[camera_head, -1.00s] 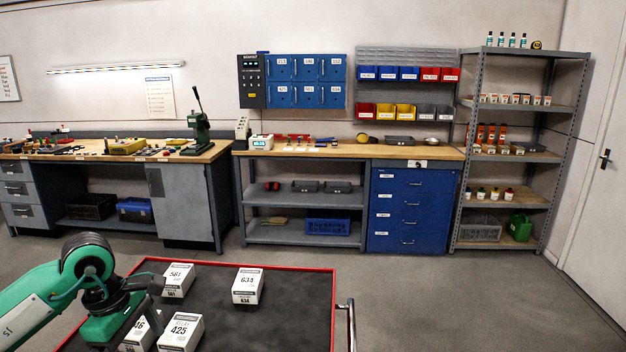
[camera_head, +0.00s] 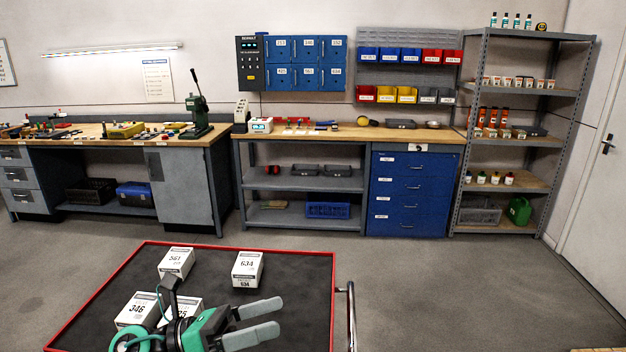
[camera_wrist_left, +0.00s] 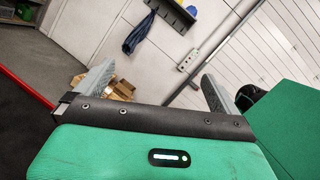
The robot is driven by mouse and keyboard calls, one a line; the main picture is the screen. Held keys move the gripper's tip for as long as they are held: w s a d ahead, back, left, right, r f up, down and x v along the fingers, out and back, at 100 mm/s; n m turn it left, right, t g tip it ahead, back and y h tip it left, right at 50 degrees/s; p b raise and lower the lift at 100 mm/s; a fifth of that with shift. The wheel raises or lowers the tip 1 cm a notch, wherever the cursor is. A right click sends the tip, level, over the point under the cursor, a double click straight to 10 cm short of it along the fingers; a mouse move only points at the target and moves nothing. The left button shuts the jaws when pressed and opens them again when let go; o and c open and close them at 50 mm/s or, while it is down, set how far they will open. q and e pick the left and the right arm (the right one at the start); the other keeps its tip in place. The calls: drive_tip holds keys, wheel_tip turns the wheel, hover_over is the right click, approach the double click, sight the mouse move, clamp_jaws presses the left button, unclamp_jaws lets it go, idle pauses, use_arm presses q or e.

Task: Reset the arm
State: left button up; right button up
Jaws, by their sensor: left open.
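My left gripper (camera_head: 254,322) is open and empty. It is over the front part of the dark cart top (camera_head: 300,285), with its fingers pointing right. In the left wrist view its two grey fingers (camera_wrist_left: 155,88) stand apart with nothing between them. Its green body covers part of a white box marked 425 (camera_head: 184,305). My right gripper is not in view.
White boxes 561 (camera_head: 176,262), 634 (camera_head: 247,268) and 346 (camera_head: 136,310) stand on the red-rimmed cart top. A cart handle (camera_head: 350,310) is at its right. Workbenches (camera_head: 345,132) and a shelf rack (camera_head: 515,130) line the back wall, with open floor before them.

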use_arm(q)
drive_tip(key=w+a+f+n+t+y, duration=0.15)
drive_tip(key=a+n+t+y, duration=0.3)
drive_tip(key=n+t, duration=0.55)
drive_tip(key=w+a+f+n+t+y, duration=0.1)
drive_tip(key=w+a+n+t+y, duration=0.4)
drive_tip(key=n, duration=1)
drive_tip(key=s+a+f+n+g+y, duration=0.2)
drive_tip(key=s+a+f+n+y, duration=0.1)
drive_tip(key=f+n+y, duration=0.4)
drive_tip(key=s+a+f+n+g+y, duration=0.2)
drive_tip(key=s+a+f+n+y, duration=0.15)
drive_tip(key=f+n, duration=0.35)
drive_tip(key=s+f+n+g, duration=0.5)
drive_tip(key=s+f+g, duration=0.6)
drive_tip(key=s+f, duration=0.65)
wheel_tip(320, 180, down, 29)
drive_tip(key=s+g, duration=0.2)
drive_tip(key=s+a+f, duration=0.2)
drive_tip(key=s+f, duration=1.7)
drive_tip(key=f, duration=0.1)
drive_tip(key=shift+s+a+f+m+g, duration=0.2)
drive_tip(key=shift+s+a+m+g, duration=0.1)
drive_tip(key=shift+s+a+g, duration=0.1)
drive_tip(key=shift+w+d, duration=0.1)
